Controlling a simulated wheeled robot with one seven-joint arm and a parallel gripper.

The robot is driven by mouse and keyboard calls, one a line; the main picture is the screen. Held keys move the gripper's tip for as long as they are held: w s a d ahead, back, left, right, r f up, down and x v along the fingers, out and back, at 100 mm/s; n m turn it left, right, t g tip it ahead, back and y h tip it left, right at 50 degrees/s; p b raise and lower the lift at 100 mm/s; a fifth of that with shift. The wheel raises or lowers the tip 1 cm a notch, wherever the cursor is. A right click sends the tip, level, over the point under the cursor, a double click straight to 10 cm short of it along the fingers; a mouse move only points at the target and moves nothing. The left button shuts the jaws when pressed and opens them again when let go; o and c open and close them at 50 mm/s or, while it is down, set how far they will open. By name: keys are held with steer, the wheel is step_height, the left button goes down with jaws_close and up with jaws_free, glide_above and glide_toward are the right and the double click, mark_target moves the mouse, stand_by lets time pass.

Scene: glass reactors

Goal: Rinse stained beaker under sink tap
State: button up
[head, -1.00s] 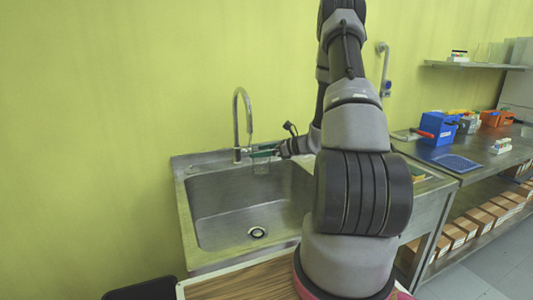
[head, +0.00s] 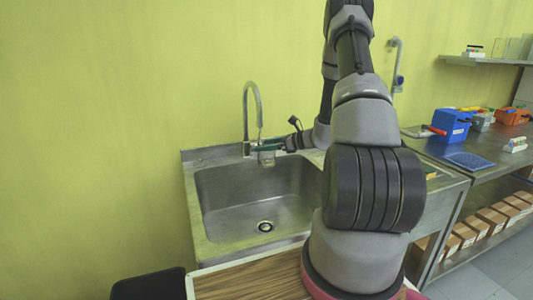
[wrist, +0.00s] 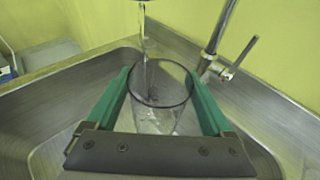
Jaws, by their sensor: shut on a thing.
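My gripper (wrist: 160,105) is shut on a clear glass beaker (wrist: 158,118), with one green finger on each side of it. The beaker is open at the top and roughly upright, with dark marks or splashes inside. In the head view my gripper (head: 268,147) holds the beaker (head: 267,160) over the back of the sink (head: 225,195). The curved tap (head: 247,115) has its spout just above the beaker. In the wrist view a clear stream (wrist: 145,50) appears to run down from the spout into the beaker. Any stain is hard to make out.
The sink drain (head: 265,226) is clear. A tap lever (wrist: 240,55) stands close behind the beaker at right. A metal bench (head: 480,150) at right carries a blue box (head: 451,126) and other items. The yellow-green wall is close behind.

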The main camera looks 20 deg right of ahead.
mark_target(268, 153)
steer(key=shift+w+d, duration=0.1)
steer(key=shift+d, duration=0.05)
steer(key=shift+w+d, duration=0.15)
steer(key=shift+d, duration=0.25)
steer(key=shift+a, duration=0.1)
steer(key=shift+s+a, duration=0.25)
steer(key=shift+a, duration=0.25)
steer(key=shift+s+d, duration=0.1)
steer(key=shift+s+d, duration=0.5)
steer(key=shift+s, duration=0.7)
steer(key=shift+s+d, duration=0.55)
steer(key=shift+s, duration=0.6)
steer(key=shift+s+d, duration=0.5)
steer(key=shift+s, duration=0.7)
steer(key=s+d+r, duration=0.2)
steer(key=s+r, duration=0.2)
steer(key=shift+s, duration=0.25)
